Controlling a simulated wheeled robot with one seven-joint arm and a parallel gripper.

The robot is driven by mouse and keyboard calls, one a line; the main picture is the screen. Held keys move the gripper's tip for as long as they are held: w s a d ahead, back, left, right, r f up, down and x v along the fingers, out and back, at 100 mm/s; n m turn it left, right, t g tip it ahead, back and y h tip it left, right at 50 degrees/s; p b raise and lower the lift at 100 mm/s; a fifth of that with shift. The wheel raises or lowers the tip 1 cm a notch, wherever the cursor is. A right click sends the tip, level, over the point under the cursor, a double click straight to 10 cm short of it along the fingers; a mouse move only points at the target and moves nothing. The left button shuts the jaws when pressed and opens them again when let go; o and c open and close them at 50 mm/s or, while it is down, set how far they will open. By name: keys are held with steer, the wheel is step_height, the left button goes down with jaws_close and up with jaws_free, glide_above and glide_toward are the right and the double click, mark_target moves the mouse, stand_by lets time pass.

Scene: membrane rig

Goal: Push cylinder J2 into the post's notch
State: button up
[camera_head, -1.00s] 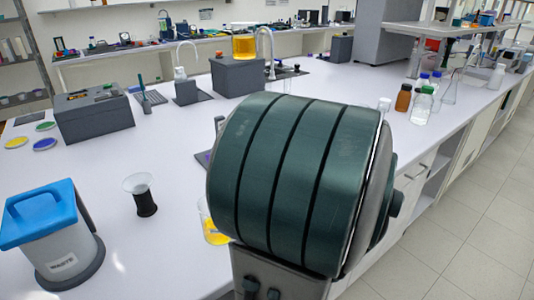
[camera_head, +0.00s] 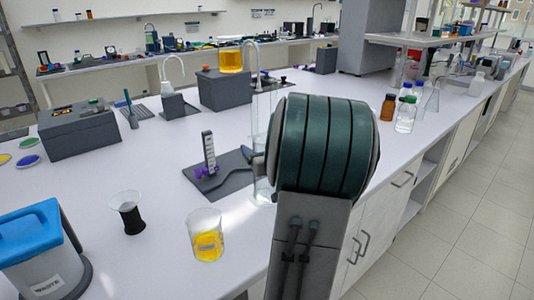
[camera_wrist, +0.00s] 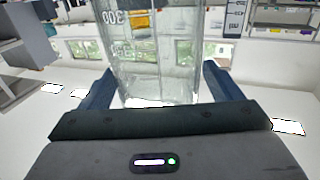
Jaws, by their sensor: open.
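A tall clear glass cylinder (camera_head: 263,135) stands upright at the right edge of a dark base plate (camera_head: 238,184), partly hidden by my arm. It fills the middle of the wrist view (camera_wrist: 155,60), with white scale marks including 300. I cannot read a J2 label. An upright post (camera_head: 209,150) with a pale, marked face stands on the plate left of the cylinder, with a purple part (camera_head: 207,171) at its foot. The notch is not clear. My gripper (camera_wrist: 158,85) is open, its fingers on either side of the cylinder; contact cannot be told.
A beaker of yellow liquid (camera_head: 206,240), a black-and-clear funnel-shaped item (camera_head: 129,213) and a blue-lidded waste bin (camera_head: 38,262) stand at the front left. Several bottles, including a brown one (camera_head: 388,107), stand at the right.

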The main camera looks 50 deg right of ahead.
steer(key=shift+w+d, duration=0.1)
steer(key=shift+w, duration=0.05)
steer(key=c, duration=1.3)
steer(key=shift+o, duration=0.2)
steer(key=shift+w+d+b, duration=0.15)
steer(key=shift+w+b, duration=0.4)
steer(key=shift+w, duration=0.95)
steer(key=shift+w+d+b, duration=0.15)
steer(key=shift+w+b, duration=0.4)
steer(key=shift+w, duration=0.9)
steer(key=shift+w+d+b, duration=0.2)
steer(key=shift+w+b, duration=0.3)
steer(key=shift+w, duration=1)
steer(key=shift+w+d+b, duration=0.15)
steer(key=shift+w+b, duration=0.35)
steer(key=shift+w, duration=1.1)
